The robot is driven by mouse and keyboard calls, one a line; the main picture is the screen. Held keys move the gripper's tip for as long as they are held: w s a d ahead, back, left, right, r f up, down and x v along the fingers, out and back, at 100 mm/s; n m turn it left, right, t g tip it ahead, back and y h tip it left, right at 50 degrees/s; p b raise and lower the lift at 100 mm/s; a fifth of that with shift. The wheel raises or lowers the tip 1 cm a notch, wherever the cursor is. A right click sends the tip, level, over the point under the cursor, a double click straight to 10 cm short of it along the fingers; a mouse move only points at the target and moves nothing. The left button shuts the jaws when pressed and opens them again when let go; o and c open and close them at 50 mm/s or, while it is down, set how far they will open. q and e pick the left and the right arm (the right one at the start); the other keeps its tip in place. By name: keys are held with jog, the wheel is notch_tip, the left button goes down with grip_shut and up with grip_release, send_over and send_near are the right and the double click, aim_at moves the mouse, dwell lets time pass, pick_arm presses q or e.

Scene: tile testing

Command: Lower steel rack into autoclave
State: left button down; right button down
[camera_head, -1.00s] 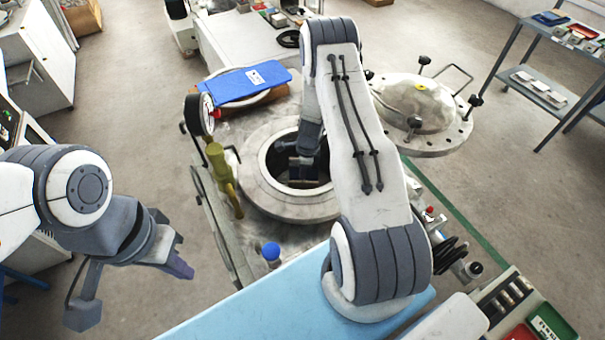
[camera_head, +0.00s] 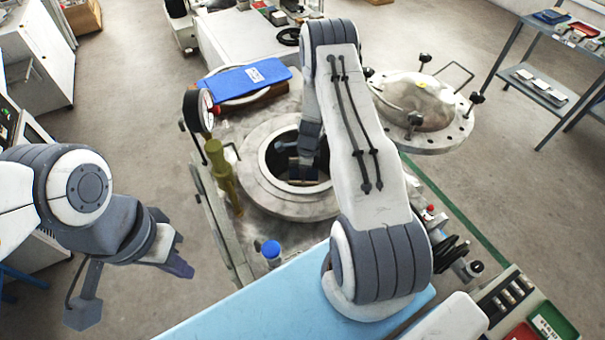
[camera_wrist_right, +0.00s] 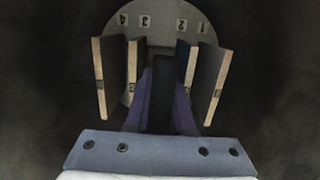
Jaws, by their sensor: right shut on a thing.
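The autoclave (camera_head: 257,195) stands in the middle of the head view with its round mouth open. My right arm reaches over it, and its wrist goes down into the mouth. In the right wrist view, my right gripper (camera_wrist_right: 162,85) is shut on the dark upright middle part of the steel rack (camera_wrist_right: 158,30). The rack has a round grey plate marked 1 to 4 and several upright tiles (camera_wrist_right: 113,78) on both sides of the fingers. Dark surroundings lie around the rack. The rack's underside is hidden. My left gripper (camera_head: 140,290) hangs at the left, away from the autoclave; its fingers look spread and empty.
The domed lid (camera_head: 420,100) is swung aside to the right of the mouth. A pressure gauge (camera_head: 206,112) and a brass valve (camera_head: 225,175) stand close on the left rim. A blue pad (camera_head: 245,82) lies behind. A light blue surface (camera_head: 250,305) is in front.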

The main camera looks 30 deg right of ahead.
jog(key=shift+w+f, duration=0.1)
dwell(0.7)
jog(key=c, duration=0.7)
grip_release()
jog(key=shift+f, duration=0.15)
notch_tip(320, 180, up, 20)
jog(key=p, duration=1.7)
